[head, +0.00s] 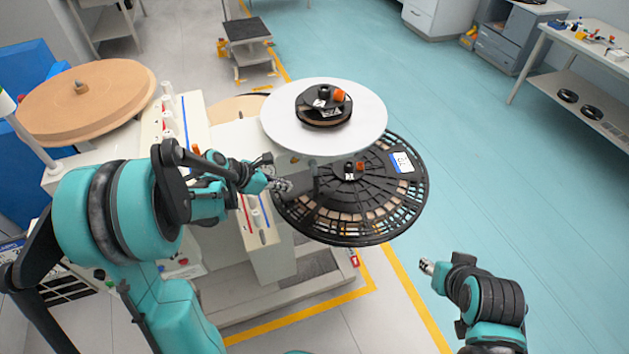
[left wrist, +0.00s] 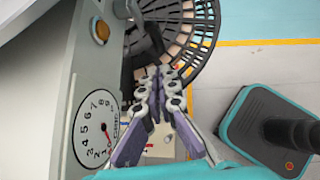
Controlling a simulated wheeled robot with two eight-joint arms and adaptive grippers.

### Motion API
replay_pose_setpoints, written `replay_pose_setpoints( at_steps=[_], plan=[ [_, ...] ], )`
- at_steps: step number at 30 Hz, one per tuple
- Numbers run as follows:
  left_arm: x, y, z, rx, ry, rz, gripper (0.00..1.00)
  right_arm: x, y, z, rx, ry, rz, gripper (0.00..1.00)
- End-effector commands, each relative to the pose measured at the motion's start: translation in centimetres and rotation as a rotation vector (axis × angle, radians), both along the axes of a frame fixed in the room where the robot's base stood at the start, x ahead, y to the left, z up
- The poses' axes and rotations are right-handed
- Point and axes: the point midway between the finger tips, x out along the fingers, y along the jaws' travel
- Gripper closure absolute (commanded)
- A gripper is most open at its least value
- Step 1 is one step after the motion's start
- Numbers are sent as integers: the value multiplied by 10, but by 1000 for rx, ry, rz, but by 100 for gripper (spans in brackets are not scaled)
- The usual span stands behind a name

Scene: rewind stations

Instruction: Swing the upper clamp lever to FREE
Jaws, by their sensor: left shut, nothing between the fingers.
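The upper clamp hub (head: 323,104) is black and sits on a white round plate (head: 280,131). An orange knob (head: 339,95), apparently the upper clamp lever's, is on the hub's right side; FREE markings are too small to read. A lower hub with another orange knob (head: 360,167) is on the large black slotted reel (head: 400,215) below. My left gripper (head: 287,185) is shut and empty beside the reel's left part, below the white plate and apart from the upper knob. Its closed fingertips (left wrist: 165,72) point toward the reel. My right gripper (head: 427,266) is at lower right, away from the station.
The white machine body (head: 270,245) stands left of the reel. A numbered dial (left wrist: 97,127) is close left of my left gripper. A wooden disc (head: 88,100) is at the left, and a workbench (head: 590,55) at upper right. The floor right of the reel is clear.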

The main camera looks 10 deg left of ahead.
Motion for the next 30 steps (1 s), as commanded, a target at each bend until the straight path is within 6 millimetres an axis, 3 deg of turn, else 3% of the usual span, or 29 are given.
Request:
replay_pose_setpoints(
  at_steps=[14, 30],
  plan=[
    [3, 0, -4, -24, 12, 21, 100, 0, 0, 0, 0, 0, 0, 60],
    [45, -41, -64, -22, 12, 20, 100, 0, 0, -20, 0, 0, 0, 60]
  ],
)
